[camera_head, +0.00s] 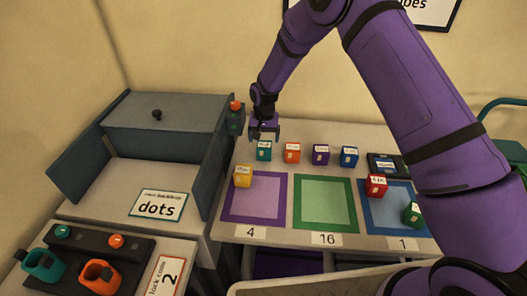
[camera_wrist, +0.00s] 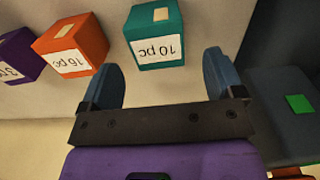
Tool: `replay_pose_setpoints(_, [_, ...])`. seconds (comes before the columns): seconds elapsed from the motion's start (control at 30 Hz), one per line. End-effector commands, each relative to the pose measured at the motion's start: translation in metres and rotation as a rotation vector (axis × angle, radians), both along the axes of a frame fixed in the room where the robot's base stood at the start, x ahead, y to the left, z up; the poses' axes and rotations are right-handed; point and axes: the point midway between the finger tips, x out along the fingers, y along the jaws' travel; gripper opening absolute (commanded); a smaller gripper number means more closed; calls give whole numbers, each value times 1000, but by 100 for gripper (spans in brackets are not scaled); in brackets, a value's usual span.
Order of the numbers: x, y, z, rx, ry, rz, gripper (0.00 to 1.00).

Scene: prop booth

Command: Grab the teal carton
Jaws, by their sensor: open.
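The teal carton (camera_head: 264,151) stands upright at the left end of the back row on the white table. In the wrist view the teal carton (camera_wrist: 154,33) shows a "10 pc" label and lies ahead of the fingers, toward the gap between them. My gripper (camera_head: 264,134) is just above and behind the carton in the head view. The two blue fingers of my gripper (camera_wrist: 167,75) are spread apart with nothing between them.
Beside it stand orange (camera_head: 292,153), purple (camera_head: 320,154) and blue (camera_head: 349,156) cartons. A yellow carton (camera_head: 243,176) is in front, on the purple-bordered mat (camera_head: 255,203). A dark post with a red top (camera_head: 236,118) stands close left of my gripper.

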Motion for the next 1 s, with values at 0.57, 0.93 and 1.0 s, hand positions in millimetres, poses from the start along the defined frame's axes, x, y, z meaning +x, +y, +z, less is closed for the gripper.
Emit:
replay_pose_setpoints(0.57, [-6, 0, -59, 0, 1, 0, 87])
replay_pose_setpoints(0.93, [-6, 0, -62, 1, 0, -1, 62])
replay_pose_setpoints(1.0, [-6, 0, -62, 1, 0, -1, 46])
